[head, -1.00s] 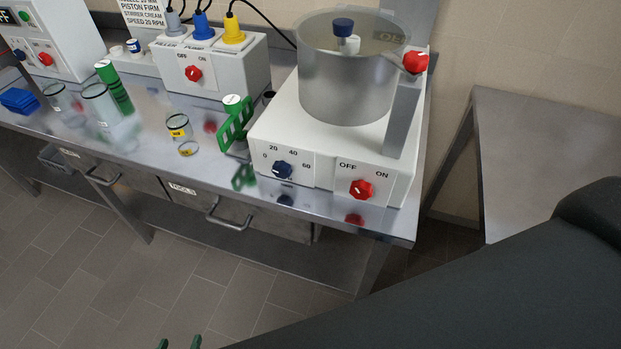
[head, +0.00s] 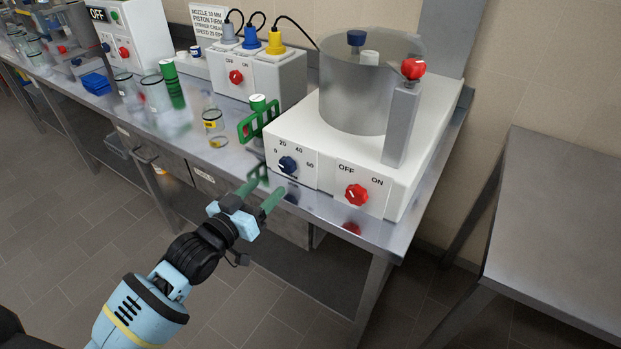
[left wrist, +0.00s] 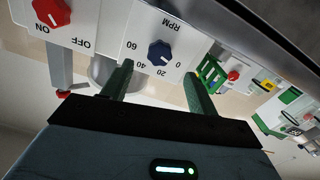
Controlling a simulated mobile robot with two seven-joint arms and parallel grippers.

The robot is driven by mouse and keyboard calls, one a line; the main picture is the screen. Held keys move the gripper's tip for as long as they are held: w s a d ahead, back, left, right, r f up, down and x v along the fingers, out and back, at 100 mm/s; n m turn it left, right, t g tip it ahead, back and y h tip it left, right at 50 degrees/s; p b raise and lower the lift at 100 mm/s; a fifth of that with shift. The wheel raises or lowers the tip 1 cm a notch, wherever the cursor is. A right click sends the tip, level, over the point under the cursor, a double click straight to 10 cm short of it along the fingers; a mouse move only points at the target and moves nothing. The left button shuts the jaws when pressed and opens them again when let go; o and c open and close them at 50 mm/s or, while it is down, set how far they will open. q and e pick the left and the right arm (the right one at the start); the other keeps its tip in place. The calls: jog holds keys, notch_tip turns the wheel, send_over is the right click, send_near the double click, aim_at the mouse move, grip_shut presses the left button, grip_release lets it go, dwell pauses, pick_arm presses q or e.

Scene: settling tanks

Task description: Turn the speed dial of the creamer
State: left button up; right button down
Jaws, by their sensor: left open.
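The creamer (head: 345,185) is a white box with a grey drum (head: 352,100) on top, at the bench's right end. Its blue speed dial (head: 288,165) sits on the front face, with marks 0, 20, 40 and 60 around it. In the left wrist view the speed dial (left wrist: 161,52) appears upside down, ahead of and between the fingers. My left gripper (head: 267,192) is open and empty, in front of and a little below the dial, apart from it. It also shows in the left wrist view (left wrist: 160,85). My right gripper is out of view.
A red OFF/ON knob (head: 357,195) sits right of the dial. A green rack (head: 257,122) stands close to the creamer's left side. Glass beakers (head: 213,125) and a plug box (head: 262,78) are farther left. A grey table (head: 560,220) stands at right.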

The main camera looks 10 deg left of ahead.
aim_at(285, 169)
pick_arm(q)
jog(key=x, duration=0.6)
jog(key=shift+w+r, duration=0.15)
jog(key=shift+w, duration=0.15)
jog(key=shift+x, duration=0.75)
jog(key=c, duration=1)
